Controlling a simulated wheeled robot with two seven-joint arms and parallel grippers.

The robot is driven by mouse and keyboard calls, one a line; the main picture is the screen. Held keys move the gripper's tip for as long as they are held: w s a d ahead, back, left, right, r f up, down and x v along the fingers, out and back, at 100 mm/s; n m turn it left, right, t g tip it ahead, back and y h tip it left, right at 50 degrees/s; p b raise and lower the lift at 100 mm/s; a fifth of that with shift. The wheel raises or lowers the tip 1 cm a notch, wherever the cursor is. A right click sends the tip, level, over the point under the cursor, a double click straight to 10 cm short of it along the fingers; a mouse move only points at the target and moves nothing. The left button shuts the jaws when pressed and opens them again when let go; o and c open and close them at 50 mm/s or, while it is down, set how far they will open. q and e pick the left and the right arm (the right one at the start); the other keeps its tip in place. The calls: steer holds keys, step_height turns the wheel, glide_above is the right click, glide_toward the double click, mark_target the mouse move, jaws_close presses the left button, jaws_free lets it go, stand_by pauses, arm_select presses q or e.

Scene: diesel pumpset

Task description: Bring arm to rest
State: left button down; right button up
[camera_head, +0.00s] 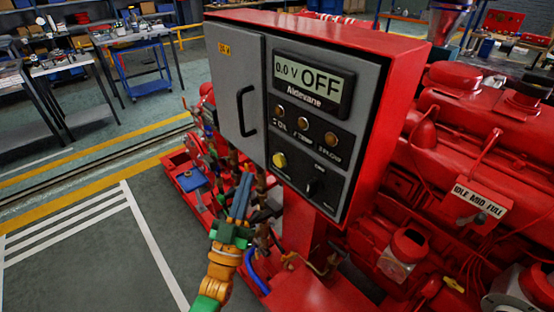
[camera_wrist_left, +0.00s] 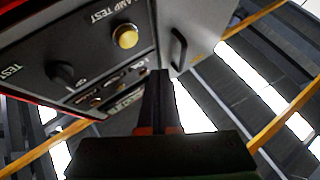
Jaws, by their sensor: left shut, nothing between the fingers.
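My left arm (camera_head: 220,270) comes up from the bottom of the head view, orange and green. Its gripper (camera_head: 246,178) points up and away, just in front of and below the grey control panel's door (camera_head: 238,85). Its fingers are together with nothing between them. In the left wrist view the gripper's dark fingers (camera_wrist_left: 160,75) stand side by side, below the panel face and door handle (camera_wrist_left: 179,49). I cannot tell how close the fingertips are to the panel. My right gripper is in neither view.
The red control box (camera_head: 390,110) reads OFF and 0.0 V, with a yellow button (camera_head: 279,160) and a black rotary switch (camera_head: 312,187). The red engine (camera_head: 470,150) fills the right. Pipes and valves crowd behind the gripper. Floor (camera_head: 70,250) at left is clear.

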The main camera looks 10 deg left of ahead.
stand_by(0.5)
arm_select(q)
steer(key=s+f+g, duration=0.2)
steer(key=f+g, duration=0.2)
steer(key=f, duration=0.6)
steer(key=s+f+g+y, duration=0.15)
steer(key=f+g, duration=0.25)
steer(key=f, duration=0.6)
steer(key=s+f+g, duration=0.3)
steer(key=f+g, duration=0.1)
steer(key=f, duration=0.6)
steer(key=s+a+f+g, duration=0.1)
steer(key=s+f+g, duration=0.3)
steer(key=s, duration=0.6)
steer(key=s+a+f+g+y, duration=0.1)
steer(key=s+f+g, duration=0.3)
steer(key=s+f, duration=0.4)
steer(key=s+a+f+m+g, duration=0.1)
steer(key=s+f+g, duration=0.3)
steer(key=s, duration=0.9)
step_height(320, 180, down, 2)
steer(key=shift+a+f, duration=0.2)
steer(key=shift+a, duration=0.45)
